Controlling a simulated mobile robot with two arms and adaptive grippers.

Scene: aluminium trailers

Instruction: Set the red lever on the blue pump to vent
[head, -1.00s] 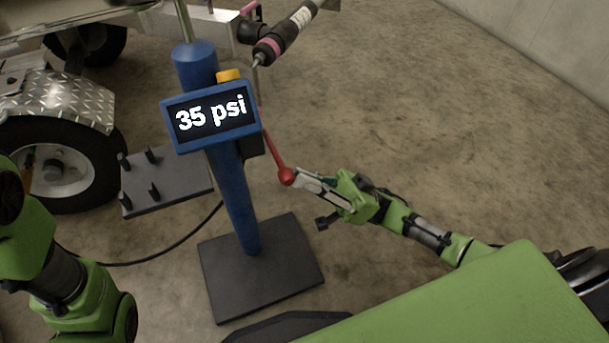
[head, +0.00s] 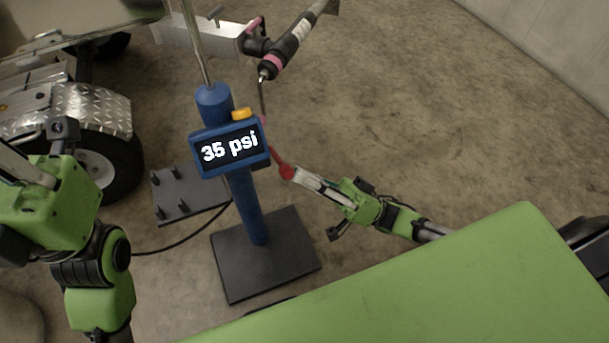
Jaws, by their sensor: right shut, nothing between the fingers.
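The blue pump (head: 249,205) stands upright on a dark square base plate (head: 285,266). Its display (head: 229,149) reads "35 psi", and a yellow button (head: 241,114) sits on top of the display housing. The red lever (head: 275,158) comes out on the pump's right side and slants down to a red ball knob (head: 287,172). My right gripper (head: 299,176) is shut, with its fingertips at the knob and nothing between them; whether they touch it I cannot tell. My left arm shows at the left edge, and its fingertips are not in view.
A trailer wheel (head: 105,165) under a diamond-plate fender (head: 95,108) stands at the left. A dark plate with several pegs (head: 188,196) lies behind the pump. A black hose (head: 180,245) runs along the floor. A torch-like tool (head: 290,48) is above. Floor at the right is clear.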

